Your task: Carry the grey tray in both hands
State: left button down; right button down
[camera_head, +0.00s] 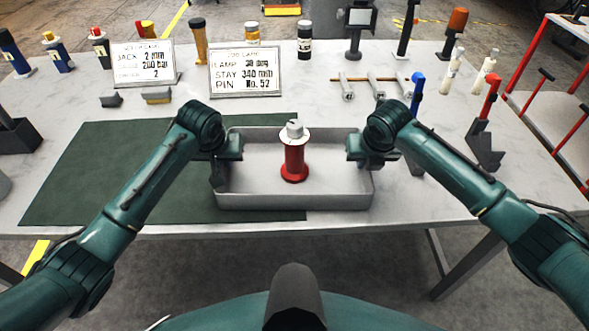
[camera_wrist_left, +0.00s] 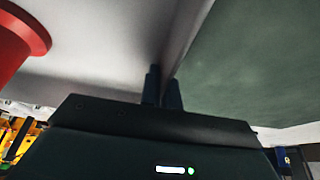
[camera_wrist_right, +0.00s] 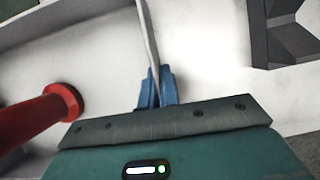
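The grey tray (camera_head: 250,200) is in the middle of the head view, level as far as I can see, partly over the green mat's right edge. I cannot tell whether it touches the table. A red jack (camera_head: 294,160) with a white collar and grey top stands upright in it; its red base shows in the left wrist view (camera_wrist_left: 18,38) and right wrist view (camera_wrist_right: 62,104). My left gripper (camera_wrist_left: 163,88) is shut on the tray's left wall. My right gripper (camera_wrist_right: 155,88) is shut on the tray's right wall, with one blue finger on each side.
The green mat (camera_head: 90,185) covers the table's left part. Two signs (camera_head: 245,72) (camera_head: 143,62) stand behind the tray. A rack with metal pins (camera_head: 375,85) is behind right. A blue-topped tool (camera_head: 417,95) and a red-handled dark block (camera_head: 485,140) stand to the right.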

pick_arm(q)
jog(key=shift+r, duration=0.2)
pick_arm(e)
jog(key=shift+r, duration=0.2)
